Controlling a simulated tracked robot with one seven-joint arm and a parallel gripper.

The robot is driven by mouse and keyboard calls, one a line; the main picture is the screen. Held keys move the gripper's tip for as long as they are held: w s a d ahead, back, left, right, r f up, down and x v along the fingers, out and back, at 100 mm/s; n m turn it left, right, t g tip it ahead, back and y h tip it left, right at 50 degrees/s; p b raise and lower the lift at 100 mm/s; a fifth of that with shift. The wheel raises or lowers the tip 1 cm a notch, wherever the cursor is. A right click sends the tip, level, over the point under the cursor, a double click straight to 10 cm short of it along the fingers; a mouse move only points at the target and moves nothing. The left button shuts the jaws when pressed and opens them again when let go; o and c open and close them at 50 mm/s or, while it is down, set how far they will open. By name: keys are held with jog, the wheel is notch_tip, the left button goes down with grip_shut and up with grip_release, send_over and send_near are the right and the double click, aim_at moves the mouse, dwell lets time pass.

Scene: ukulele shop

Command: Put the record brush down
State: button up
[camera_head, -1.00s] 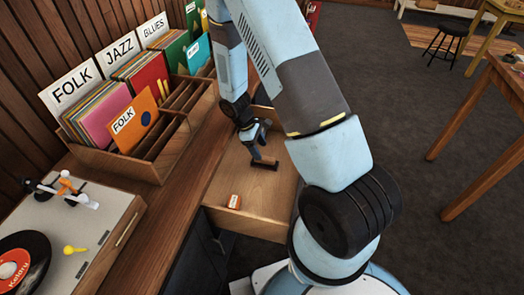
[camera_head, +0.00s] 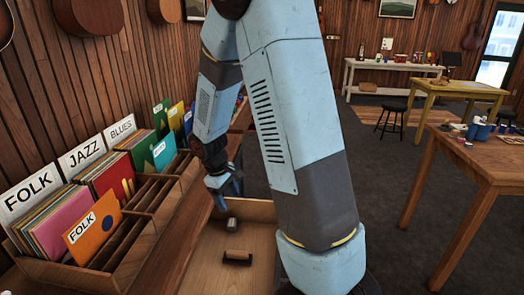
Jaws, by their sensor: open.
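The record brush (camera_head: 238,257), a short brown bar with dark ends, lies on the floor of the open wooden drawer (camera_head: 208,265). My gripper (camera_head: 224,204) is open and empty. It is above the far left part of the drawer, beyond the brush and apart from it. A small grey object (camera_head: 233,223) shows just below my gripper; I cannot tell what it is. My arm covers the right side of the drawer.
A wooden record crate (camera_head: 112,262) with FOLK, JAZZ and BLUES dividers stands on the counter left of the drawer. A wooden table (camera_head: 490,166) with small items stands at the right. Dark open floor lies between.

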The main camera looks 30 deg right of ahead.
jog(key=s+d+r+m+t, duration=0.1)
jog(key=s+r, duration=0.2)
jog(key=r, duration=0.3)
jog(key=s+r+m+t+y, duration=0.1)
jog(key=s+r+m, duration=0.15)
jog(key=r, duration=0.25)
jog(key=s+d+r+m+t, duration=0.1)
jog(key=s+r, duration=0.2)
jog(key=r, duration=0.3)
jog(key=s+r+m+t+y, duration=0.1)
jog(key=s+r+m+t, duration=0.1)
jog(key=s+r, duration=0.7)
jog(key=s+a, duration=0.1)
jog(key=s, duration=0.3)
jog(key=shift+r+m+t, duration=0.15)
jog(key=shift+m+t, duration=0.2)
jog(key=shift+t, duration=0.05)
